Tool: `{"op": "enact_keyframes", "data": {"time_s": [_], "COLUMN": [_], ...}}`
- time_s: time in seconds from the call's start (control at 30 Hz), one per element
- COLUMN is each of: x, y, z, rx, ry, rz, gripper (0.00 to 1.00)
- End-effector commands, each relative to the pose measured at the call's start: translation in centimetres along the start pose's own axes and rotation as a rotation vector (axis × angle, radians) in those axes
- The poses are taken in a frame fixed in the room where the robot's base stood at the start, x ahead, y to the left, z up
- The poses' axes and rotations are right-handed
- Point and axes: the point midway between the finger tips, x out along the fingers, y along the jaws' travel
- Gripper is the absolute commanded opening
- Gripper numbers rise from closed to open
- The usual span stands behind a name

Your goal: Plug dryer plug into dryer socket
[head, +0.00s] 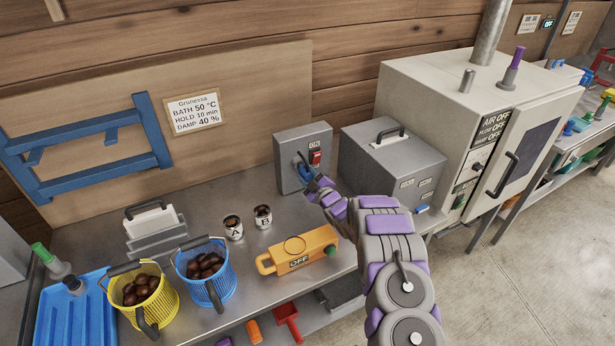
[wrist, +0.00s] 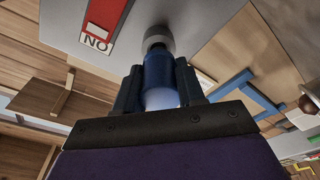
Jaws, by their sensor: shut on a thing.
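The dryer plug (wrist: 158,72) is a blue cylinder between the two fingers of my gripper (wrist: 158,88) in the wrist view. My gripper is shut on it. The plug's far end meets a round grey socket (wrist: 157,36) on the face of a grey box (head: 287,160). Whether its pins are fully seated I cannot tell. In the head view my gripper (head: 307,172) is at the front of this box, and the socket is largely hidden behind it. A red switch (head: 315,158) is on the box, right of my gripper; in the wrist view the switch (wrist: 103,22) reads ON upside down.
A grey lidded box (head: 390,165) stands close right of my arm, with a large white oven (head: 425,85) beyond. An orange device (head: 300,250) reading OFF, two tins, and yellow (head: 140,295) and blue (head: 207,285) baskets of chestnuts stand on the bench.

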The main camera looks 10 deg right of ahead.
Motion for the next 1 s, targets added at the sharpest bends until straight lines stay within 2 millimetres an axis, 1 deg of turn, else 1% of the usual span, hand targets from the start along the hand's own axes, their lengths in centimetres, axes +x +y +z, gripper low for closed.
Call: {"op": "enact_keyframes", "data": {"time_s": [0.87,0.9,1.0], "x": [2.4,2.4,2.4], "y": [-0.1,-0.1,0.0], "z": [0.3,0.3,0.3], "rx": [0.0,0.001,0.001], "ry": [0.0,0.0,0.0], "rz": [-0.001,-0.001,-0.001], "gripper": [0.0,0.4,0.49]}}
